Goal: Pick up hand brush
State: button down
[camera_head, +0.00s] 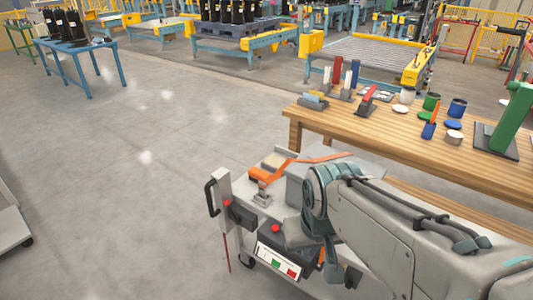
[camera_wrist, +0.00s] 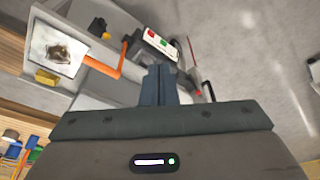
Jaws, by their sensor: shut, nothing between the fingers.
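My gripper (camera_wrist: 159,84) shows in the wrist view with its two dark fingers together and nothing between them. It is over or near a grey cart, and the cart's control box shows just beyond the fingertips. In the head view my arm hides most of the gripper. I cannot make out a hand brush for certain. A small grey-blue item (camera_head: 314,102) at the left end of the wooden table (camera_head: 380,145) and a red-topped item (camera_head: 367,101) beside it are too small to identify.
The grey cart (camera_head: 225,190) carries an orange-handled device (camera_head: 265,174) and a control box (camera_head: 279,262). Several cups and lids and a green stand (camera_head: 512,115) are on the table's right half. A blue table (camera_head: 85,45) stands far left. The floor between is clear.

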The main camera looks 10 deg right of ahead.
aim_at(255, 174)
jog(key=u, duration=1)
jog(key=i, duration=3.4)
jog(key=z, duration=3.75)
